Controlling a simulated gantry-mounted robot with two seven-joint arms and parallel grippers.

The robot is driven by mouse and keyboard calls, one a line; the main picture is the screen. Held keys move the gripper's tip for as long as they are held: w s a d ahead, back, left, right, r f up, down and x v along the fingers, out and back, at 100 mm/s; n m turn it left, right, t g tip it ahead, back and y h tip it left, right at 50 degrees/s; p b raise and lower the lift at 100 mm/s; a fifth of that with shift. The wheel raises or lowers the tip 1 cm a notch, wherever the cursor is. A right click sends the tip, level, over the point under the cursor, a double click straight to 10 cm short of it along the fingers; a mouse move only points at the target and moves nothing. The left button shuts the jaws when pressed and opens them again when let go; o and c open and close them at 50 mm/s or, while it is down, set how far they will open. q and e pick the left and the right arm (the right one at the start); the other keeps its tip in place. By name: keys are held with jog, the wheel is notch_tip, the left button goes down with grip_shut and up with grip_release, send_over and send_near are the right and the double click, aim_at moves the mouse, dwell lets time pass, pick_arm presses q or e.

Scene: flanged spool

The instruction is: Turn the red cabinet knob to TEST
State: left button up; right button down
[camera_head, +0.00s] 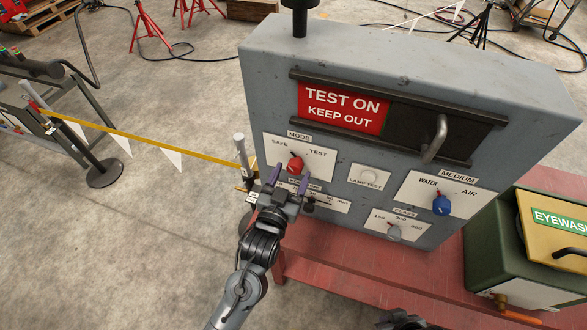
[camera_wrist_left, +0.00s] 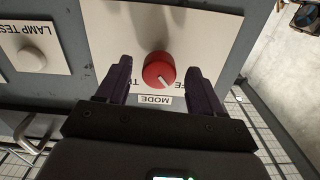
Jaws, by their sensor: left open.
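The red MODE knob (camera_head: 295,162) is on a white plate on the front of the grey cabinet (camera_head: 262,90), with SAFE printed to its left and TEST to its right. In the upside-down left wrist view the knob (camera_wrist_left: 158,70) has a white pointer line directed towards the SAFE side. My left gripper (camera_head: 289,178) is open at the plate. Its two purple fingers (camera_wrist_left: 160,78) stand on either side of the knob, with a visible gap to each side. A dark part of mine shows at the bottom edge; its jaws cannot be made out.
A lamp-test button (camera_head: 370,176), a blue WATER/AIR knob (camera_head: 442,204) and a grey CLASS knob (camera_head: 394,232) are to the right. A sliding panel handle (camera_head: 435,138) sticks out above. A yellow barrier arm (camera_head: 150,140) with pennants ends near my left gripper.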

pick_arm(q)
jog(key=shift+x, duration=1.05)
jog(key=shift+c, duration=0.2)
jog(key=c, duration=1)
